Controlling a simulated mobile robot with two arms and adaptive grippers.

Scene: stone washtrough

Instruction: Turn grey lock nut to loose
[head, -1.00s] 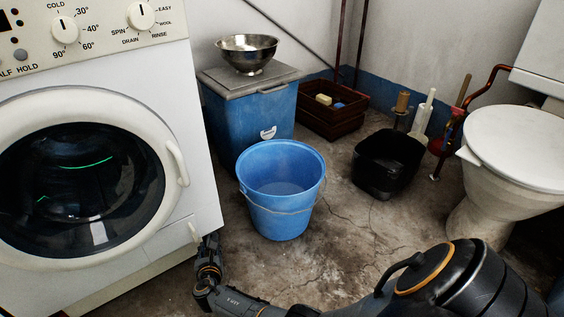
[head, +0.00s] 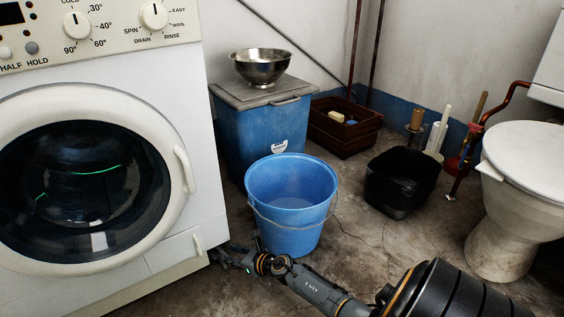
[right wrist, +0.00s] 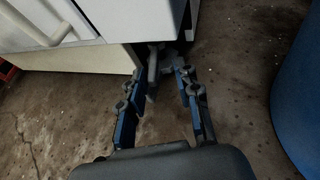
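The white washing machine (head: 100,160) fills the left of the head view. My right gripper (head: 228,257) is low beside its front right corner, partly hidden there. In the right wrist view its two blue-padded fingers (right wrist: 168,84) are apart, pointing at the space under the machine's corner. A grey part (right wrist: 154,62) with a flat arm shows under that corner, just beyond and between the fingertips. It looks like the lock nut on the machine's foot, but it is dark and I cannot tell its turn position or whether a finger touches it. My left gripper is not in view.
A blue bucket (head: 290,200) stands close to my right forearm; its side also shows in the right wrist view (right wrist: 298,100). Behind it are a blue lidded bin (head: 262,130), a black tub (head: 400,182) and a toilet (head: 510,200). Cracked bare floor lies between.

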